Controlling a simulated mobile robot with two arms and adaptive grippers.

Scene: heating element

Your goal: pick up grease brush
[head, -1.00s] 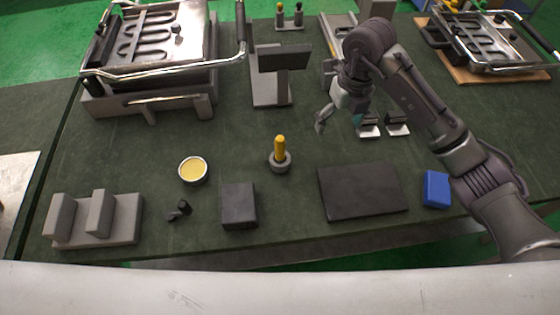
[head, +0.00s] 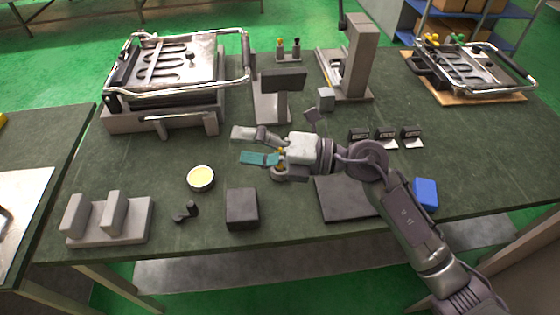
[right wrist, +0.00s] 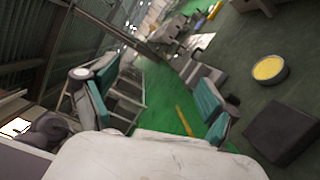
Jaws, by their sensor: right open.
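The upright yellow-handled piece (head: 281,151), which looks like the grease brush, is almost wholly hidden by my right gripper in the head view. In the right wrist view the same gripper (right wrist: 150,92) is open, with no object clearly visible between the fingers. I cannot tell whether it touches the brush. My left gripper is out of view.
A tin of yellow grease (head: 201,177), a small dark piece (head: 185,212), a dark block (head: 242,208) and a grey double-post fixture (head: 112,222) lie nearby. A dark plate (head: 345,200) and blue block (head: 426,192) are right. A grey stand (head: 272,105) rises behind.

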